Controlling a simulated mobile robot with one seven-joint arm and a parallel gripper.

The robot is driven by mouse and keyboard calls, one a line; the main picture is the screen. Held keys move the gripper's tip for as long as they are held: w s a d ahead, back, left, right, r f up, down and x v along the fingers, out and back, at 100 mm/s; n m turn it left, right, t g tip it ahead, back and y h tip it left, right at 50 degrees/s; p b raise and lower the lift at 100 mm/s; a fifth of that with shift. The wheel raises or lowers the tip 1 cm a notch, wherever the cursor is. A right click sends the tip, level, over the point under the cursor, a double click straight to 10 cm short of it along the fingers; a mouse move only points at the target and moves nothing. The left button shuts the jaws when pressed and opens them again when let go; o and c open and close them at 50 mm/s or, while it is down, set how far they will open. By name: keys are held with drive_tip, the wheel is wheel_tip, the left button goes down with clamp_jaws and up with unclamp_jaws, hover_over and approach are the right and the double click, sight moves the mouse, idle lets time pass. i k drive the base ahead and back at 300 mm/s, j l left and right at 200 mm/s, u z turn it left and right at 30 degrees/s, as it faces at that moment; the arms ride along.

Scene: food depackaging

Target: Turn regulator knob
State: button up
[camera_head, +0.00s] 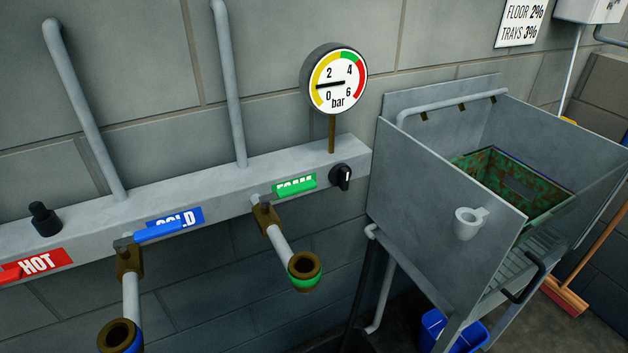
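A black regulator knob (341,178) with a pale pointer line sits on the front face of the grey wall rail (230,178), right of the green FOAM label. Its line stands roughly upright, slightly tilted. Above it, a round pressure gauge (334,80) marked in bar stands on a short brass stem; its needle points left, between 0 and 2, in the yellow band. A second black knob (44,217) sits on top of the rail at the left, near the HOT label. My gripper is not in view.
Blue COLD (180,219) and green FOAM (294,184) handles sit above outlet pipes with brass ends that stick out below the rail. A grey metal sink (440,190) holding a green rusty crate (480,190) stands close on the right. A blue bin (432,326) is on the floor beneath.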

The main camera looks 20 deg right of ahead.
sight(339, 175)
drive_tip(key=k+l, duration=0.25)
drive_tip(key=k, duration=0.2)
drive_tip(key=k+l, duration=0.25)
drive_tip(key=k, duration=0.2)
drive_tip(key=i, duration=0.5)
